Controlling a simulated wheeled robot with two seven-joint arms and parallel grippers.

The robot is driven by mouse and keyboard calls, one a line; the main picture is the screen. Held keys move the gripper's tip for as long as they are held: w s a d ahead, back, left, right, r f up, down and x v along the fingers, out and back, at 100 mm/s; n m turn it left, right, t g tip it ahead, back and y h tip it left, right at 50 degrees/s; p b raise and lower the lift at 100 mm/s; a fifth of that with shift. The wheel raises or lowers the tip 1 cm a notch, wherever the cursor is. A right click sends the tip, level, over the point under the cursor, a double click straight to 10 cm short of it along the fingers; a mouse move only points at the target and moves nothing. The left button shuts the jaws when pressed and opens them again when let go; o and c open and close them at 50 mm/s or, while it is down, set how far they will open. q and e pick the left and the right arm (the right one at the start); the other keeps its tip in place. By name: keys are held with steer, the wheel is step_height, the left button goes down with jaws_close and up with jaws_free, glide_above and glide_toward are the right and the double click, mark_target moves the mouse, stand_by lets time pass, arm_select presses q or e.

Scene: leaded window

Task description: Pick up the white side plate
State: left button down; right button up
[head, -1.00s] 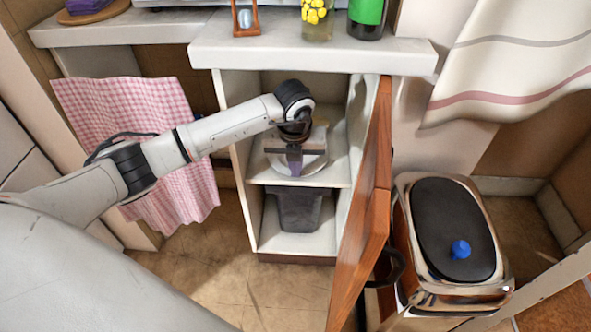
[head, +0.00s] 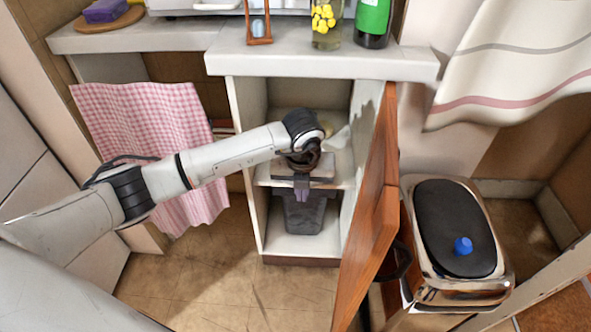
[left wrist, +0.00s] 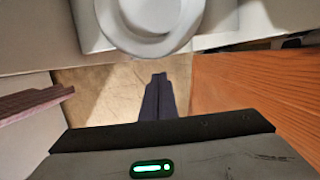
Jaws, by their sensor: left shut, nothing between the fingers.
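The white side plate (left wrist: 150,46) is round with a raised inner ring and sits on a pale surface at the top of the left wrist view, cut off by the frame edge. In the head view it is mostly hidden behind my left gripper (head: 302,194), at the middle shelf of the open cupboard. The left gripper's fingers (left wrist: 158,80) are shut and empty. They point toward the plate in the wrist view but are apart from it, in front of the shelf edge. My right gripper is not in view.
The open wooden door (head: 372,215) stands close on the right of the cupboard. A dark grey bin (head: 302,216) is in the lower compartment. A chrome bin (head: 455,230) with a blue item on its lid stands right. A pink checked cloth (head: 150,130) hangs left.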

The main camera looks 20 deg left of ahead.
arm_select(q)
steer(key=s+d+r+p, duration=0.1)
steer(key=s+d+p, duration=0.2)
steer(key=s, duration=0.8)
steer(key=shift+d+r, duration=0.25)
steer(key=shift+d, duration=0.35)
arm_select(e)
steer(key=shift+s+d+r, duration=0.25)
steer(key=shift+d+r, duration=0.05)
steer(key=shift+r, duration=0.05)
arm_select(q)
steer(key=c, duration=2.5)
jaws_free()
steer(key=shift+s, duration=0.1)
